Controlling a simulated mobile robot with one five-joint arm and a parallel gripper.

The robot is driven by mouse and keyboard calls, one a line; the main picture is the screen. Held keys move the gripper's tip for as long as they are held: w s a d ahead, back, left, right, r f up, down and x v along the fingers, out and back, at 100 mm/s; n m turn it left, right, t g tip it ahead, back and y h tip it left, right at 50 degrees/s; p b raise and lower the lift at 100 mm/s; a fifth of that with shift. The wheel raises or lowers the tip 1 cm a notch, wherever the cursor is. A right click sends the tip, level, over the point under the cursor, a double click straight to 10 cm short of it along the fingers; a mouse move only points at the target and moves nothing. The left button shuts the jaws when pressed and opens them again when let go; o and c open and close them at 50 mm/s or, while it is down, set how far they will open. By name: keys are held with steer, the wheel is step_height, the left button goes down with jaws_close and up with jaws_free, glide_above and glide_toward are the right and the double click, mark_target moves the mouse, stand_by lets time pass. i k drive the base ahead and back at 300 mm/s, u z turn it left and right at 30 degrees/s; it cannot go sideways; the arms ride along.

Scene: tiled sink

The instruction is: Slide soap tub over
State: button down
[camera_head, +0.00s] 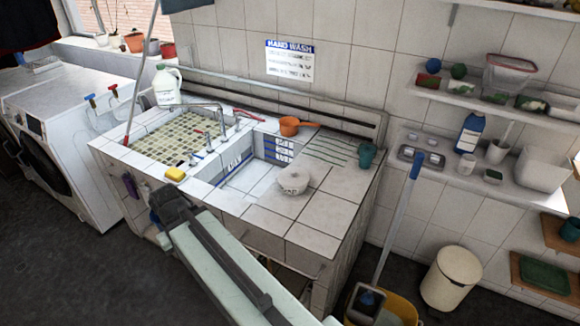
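A small white round tub with a lid (293,180), which looks like the soap tub, stands on the white tiled counter (280,222), at the right edge of the sink basin. My arm reaches in from the bottom of the picture toward the front left of the counter. My gripper (168,202) is its dark end, in front of the counter's front edge, below the yellow sponge and well to the left of the tub. It is not touching the tub. Its fingers are too small and dark to tell whether they are open or shut.
A yellow sponge (175,174) lies on the front rim. An orange pan (290,127) and a teal cup (368,155) stand behind the tub. A white jug (166,86) stands at the back left. The counter tiles right of the tub are clear.

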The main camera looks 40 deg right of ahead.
mark_target(288, 191)
steer(key=u, duration=0.1)
steer(key=i, duration=0.95)
steer(key=z, duration=0.1)
